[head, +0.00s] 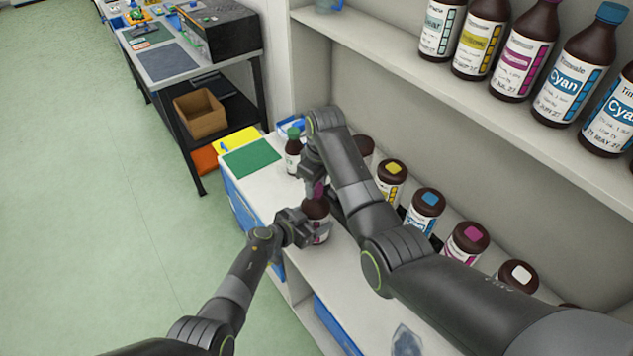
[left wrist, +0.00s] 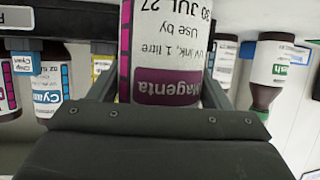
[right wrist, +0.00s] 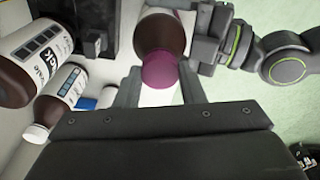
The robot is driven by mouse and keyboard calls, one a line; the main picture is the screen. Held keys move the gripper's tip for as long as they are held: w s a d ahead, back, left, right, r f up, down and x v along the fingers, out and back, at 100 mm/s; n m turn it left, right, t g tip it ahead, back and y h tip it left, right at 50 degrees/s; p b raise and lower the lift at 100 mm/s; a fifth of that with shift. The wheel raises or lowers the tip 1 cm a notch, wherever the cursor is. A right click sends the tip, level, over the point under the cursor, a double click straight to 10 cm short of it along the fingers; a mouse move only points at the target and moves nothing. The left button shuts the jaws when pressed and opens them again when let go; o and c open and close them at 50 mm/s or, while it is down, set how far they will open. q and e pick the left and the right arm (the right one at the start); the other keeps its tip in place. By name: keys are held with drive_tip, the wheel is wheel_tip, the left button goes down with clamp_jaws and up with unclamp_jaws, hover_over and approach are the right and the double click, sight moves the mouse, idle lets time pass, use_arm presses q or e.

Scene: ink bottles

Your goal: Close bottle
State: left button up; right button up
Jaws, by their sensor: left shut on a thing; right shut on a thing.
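The magenta ink bottle (head: 318,208) stands on the white worktop, a brown bottle with a white label. My left gripper (head: 308,231) is shut around its body from the side; the left wrist view shows the "Magenta" label (left wrist: 167,88) between the fingers. My right gripper (head: 317,184) points down from above and is shut on the magenta cap (right wrist: 162,71). The cap is at the bottle's top, in line with it. Whether it is seated or turned on the neck I cannot tell; the fingers and arm hide the neck in the head view.
A green-capped bottle (head: 293,151) stands behind, near a green mat (head: 251,158). Several bottles, including yellow (head: 391,178), cyan (head: 425,210) and another magenta (head: 465,243), line the back to the right. A shelf (head: 470,95) with large bottles overhangs them. Open floor lies left.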

drive_tip(key=m, duration=0.5)
drive_tip(key=shift+h, duration=0.3)
drive_tip(key=m, duration=0.4)
drive_tip(key=shift+a+t, duration=0.1)
drive_tip(key=shift+t, duration=0.2)
drive_tip(key=m+h, duration=0.1)
drive_tip(key=m, duration=0.9)
drive_tip(key=shift+w+a+m+h, duration=0.1)
drive_tip(key=shift+m+h, duration=0.2)
drive_tip(key=shift+m, duration=0.1)
drive_tip(key=m, duration=0.4)
drive_tip(key=shift+g, duration=0.4)
drive_tip(key=m, duration=0.3)
drive_tip(key=shift+w, duration=0.1)
drive_tip(key=m+g, duration=0.1)
drive_tip(key=m, duration=0.3)
drive_tip(key=shift+m, duration=0.4)
drive_tip(key=m, duration=0.2)
drive_tip(key=shift+m, duration=0.4)
drive_tip(key=o, duration=1)
drive_tip(key=shift+f, duration=0.1)
drive_tip(key=shift+c, duration=0.2)
